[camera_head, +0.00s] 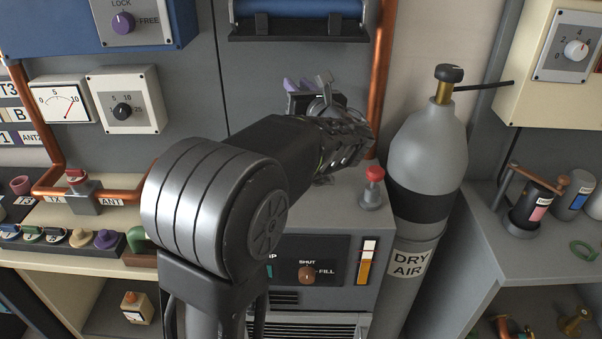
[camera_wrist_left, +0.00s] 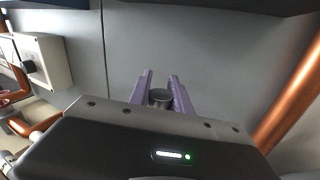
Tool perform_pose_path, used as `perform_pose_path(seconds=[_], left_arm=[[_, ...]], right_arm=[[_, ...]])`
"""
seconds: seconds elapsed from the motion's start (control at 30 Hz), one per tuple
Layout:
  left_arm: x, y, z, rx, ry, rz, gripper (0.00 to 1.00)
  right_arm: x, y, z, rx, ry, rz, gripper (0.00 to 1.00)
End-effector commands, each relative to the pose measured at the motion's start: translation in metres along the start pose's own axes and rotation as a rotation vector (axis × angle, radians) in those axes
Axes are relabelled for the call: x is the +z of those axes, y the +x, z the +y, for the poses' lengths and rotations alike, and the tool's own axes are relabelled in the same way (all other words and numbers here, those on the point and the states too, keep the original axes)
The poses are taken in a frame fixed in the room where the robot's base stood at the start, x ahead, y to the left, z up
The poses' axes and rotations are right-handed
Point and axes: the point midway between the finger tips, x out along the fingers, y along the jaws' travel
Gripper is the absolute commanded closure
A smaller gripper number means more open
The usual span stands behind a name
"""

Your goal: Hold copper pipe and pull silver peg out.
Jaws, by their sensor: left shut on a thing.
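My left gripper (camera_head: 302,92) is above the grey cabinet, in front of the grey wall panel. In the left wrist view its two purple fingers (camera_wrist_left: 161,78) are shut on a short silver peg (camera_wrist_left: 159,96), seen end-on between them. In the head view my wrist hides most of the gripped part. A copper pipe (camera_head: 380,72) runs down just right of my gripper, apart from it. It also shows at the right of the left wrist view (camera_wrist_left: 289,98). Another copper pipe (camera_head: 118,195) lies along the left bench by the ANT label. My right gripper is not in view.
A grey DRY AIR cylinder (camera_head: 425,150) stands right of the copper pipe. A red-topped fitting (camera_head: 372,188) stands on the cabinet top below my gripper. A blue roll on a dark bracket (camera_head: 298,32) is above it. A dial box (camera_head: 125,100) is on the left wall.

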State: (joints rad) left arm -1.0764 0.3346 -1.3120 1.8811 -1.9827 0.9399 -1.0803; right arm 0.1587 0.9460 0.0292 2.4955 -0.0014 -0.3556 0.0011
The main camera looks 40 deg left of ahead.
Motion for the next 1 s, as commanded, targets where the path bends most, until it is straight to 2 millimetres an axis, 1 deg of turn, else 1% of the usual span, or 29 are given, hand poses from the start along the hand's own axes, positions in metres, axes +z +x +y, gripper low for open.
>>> perform_pose_path(seconds=[0.17,0.4,0.5,0.63,0.93,1.0], left_arm=[[-0.035,0.000,-0.004,0.002,0.008,0.000,1.00],[-0.099,0.000,-0.011,0.003,0.008,0.000,1.00],[-0.117,0.000,-0.013,0.001,0.006,0.000,1.00],[-0.128,-0.001,-0.015,0.001,0.003,0.000,1.00],[-0.129,-0.001,-0.015,0.000,0.000,0.000,1.00],[-0.132,-0.001,-0.015,0.000,0.001,0.000,1.00]], right_arm=[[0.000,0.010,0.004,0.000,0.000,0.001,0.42],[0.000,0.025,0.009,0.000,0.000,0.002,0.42],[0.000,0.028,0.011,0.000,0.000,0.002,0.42],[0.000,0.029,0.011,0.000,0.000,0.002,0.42],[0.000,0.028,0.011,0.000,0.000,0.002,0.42],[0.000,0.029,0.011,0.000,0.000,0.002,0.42]])
